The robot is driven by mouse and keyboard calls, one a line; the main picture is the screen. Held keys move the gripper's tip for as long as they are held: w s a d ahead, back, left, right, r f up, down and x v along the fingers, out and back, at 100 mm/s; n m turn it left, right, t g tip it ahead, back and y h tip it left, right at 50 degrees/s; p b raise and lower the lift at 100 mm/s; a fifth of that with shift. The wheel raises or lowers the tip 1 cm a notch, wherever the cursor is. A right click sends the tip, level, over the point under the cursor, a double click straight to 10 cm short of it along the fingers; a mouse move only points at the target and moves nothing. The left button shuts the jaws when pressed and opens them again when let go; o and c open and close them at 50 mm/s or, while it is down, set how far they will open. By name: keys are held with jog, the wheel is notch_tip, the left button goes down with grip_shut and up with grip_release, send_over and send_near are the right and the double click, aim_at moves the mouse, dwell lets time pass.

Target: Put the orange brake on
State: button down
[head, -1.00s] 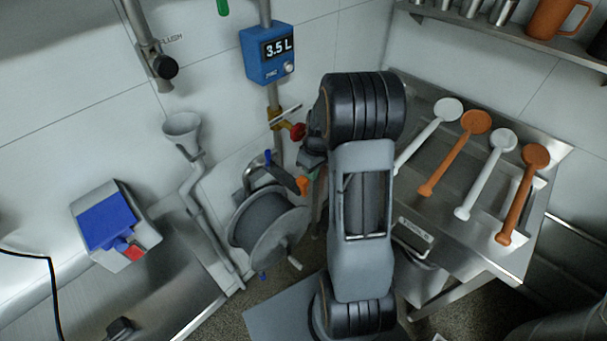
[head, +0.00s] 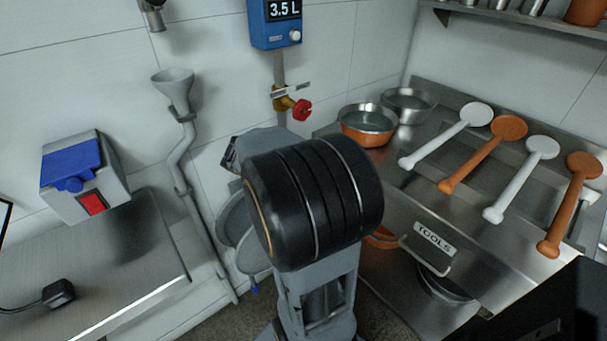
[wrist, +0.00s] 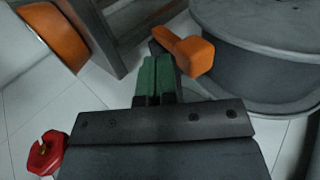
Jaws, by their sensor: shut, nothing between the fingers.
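The orange brake (wrist: 190,52), a short chunky lever on a dark arm, shows in the wrist view just right of my fingertips. It sits at the near side of the grey reel drum (wrist: 255,65). My gripper (wrist: 158,78) has green fingertips pressed together with nothing between them. They are close beside the brake's left side; I cannot tell whether they touch it. In the head view my arm's black joint hides the brake, my gripper and most of the reel (head: 240,225).
A red valve knob (head: 301,110) is on the pipe under the blue 3.5 L meter (head: 276,22). A steel bench (head: 465,225) with pans and ladles stands right. A grey box with a blue cover (head: 72,165) and red switch is left. An orange-sided vessel (wrist: 55,35) is near my gripper.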

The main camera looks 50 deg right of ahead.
jog(key=shift+a+f+h+b, duration=0.2)
jog(key=shift+f+h+b, duration=0.15)
jog(key=shift+f, duration=0.1)
jog(key=shift+w+a+f+b, duration=0.1)
jog(key=shift+a+f+b, duration=0.2)
jog(key=shift+b, duration=0.45)
jog(key=shift+a, duration=0.15)
jog(key=shift+r+p, duration=0.35)
jog(key=shift+r, duration=0.25)
jog(key=r+p, duration=0.1)
jog(key=r, duration=0.1)
jog(key=r+p, duration=0.1)
jog(key=r, duration=0.1)
jog(key=shift+d, duration=0.4)
jog(key=p+v, duration=0.1)
jog(key=v, duration=0.7)
jog(key=shift+a, duration=0.6)
jog(key=shift+w+f, duration=0.15)
jog(key=shift+w, duration=0.05)
